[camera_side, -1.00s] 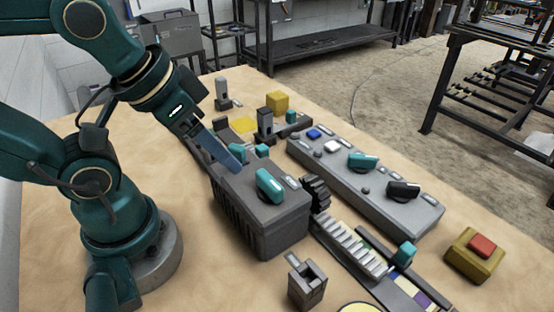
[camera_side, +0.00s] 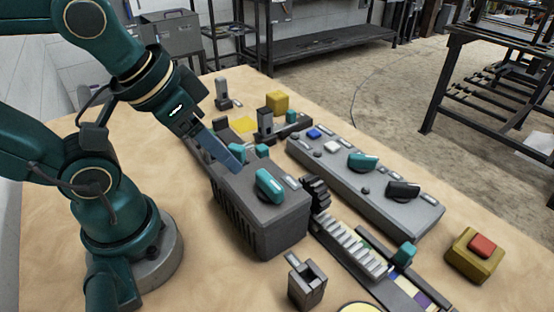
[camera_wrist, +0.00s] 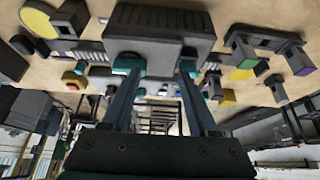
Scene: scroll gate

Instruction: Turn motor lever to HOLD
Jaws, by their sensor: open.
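The dark grey motor box (camera_side: 262,220) with ribbed sides stands mid-table in the side view. A teal lever (camera_side: 269,186) sits on its top near the front edge, beside a small pale label that is too small to read. A smaller teal piece (camera_side: 262,150) shows at the box's back edge. My gripper (camera_side: 232,160) points down over the back left of the box top, behind the lever and apart from it. In the wrist view my gripper (camera_wrist: 158,72) is open with nothing seen between its fingers. Teal parts show by the fingertips, and the box (camera_wrist: 160,18) is above them. Contact cannot be told.
A dark gear (camera_side: 316,194) and a pale toothed rack (camera_side: 350,247) lie right of the box. A grey control panel (camera_side: 345,180) with teal and black knobs stands behind. A yellow box with a red button (camera_side: 483,245) is at far right.

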